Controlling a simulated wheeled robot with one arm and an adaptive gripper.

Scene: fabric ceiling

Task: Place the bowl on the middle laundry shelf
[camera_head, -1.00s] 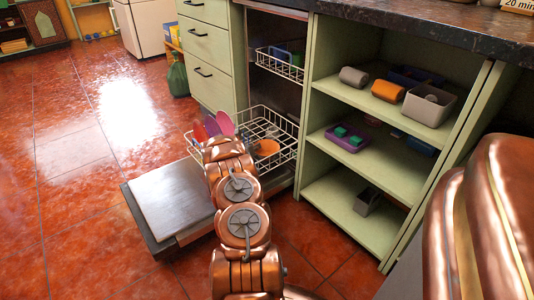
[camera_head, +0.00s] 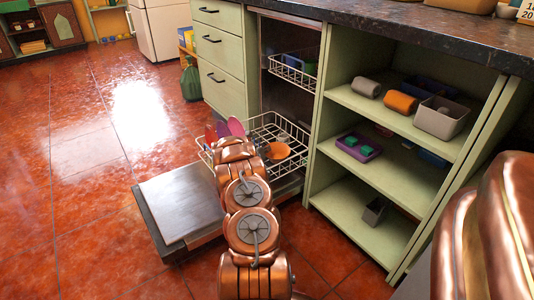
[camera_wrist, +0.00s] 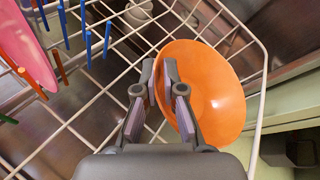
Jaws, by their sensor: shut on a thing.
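An orange bowl (camera_wrist: 218,92) sits tilted in the lower dishwasher rack in the wrist view. It also shows in the head view (camera_head: 278,151), partly behind my arm. My gripper (camera_wrist: 168,78) is shut on the bowl's near left rim, with one finger on each side of the wall. In the head view my gripper is hidden behind my arm. The open shelf unit stands right of the dishwasher. Its middle shelf (camera_head: 400,182) carries a purple tray (camera_head: 358,148) with teal blocks at the left and a blue item (camera_head: 432,158) farther right.
The wire rack (camera_head: 300,140) has a pink plate (camera_wrist: 28,45) and coloured prongs beside the bowl. The dishwasher door (camera_head: 185,205) lies open low over the floor. The upper shelf holds rolls and a grey bin (camera_head: 440,120). The middle shelf's front is bare.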

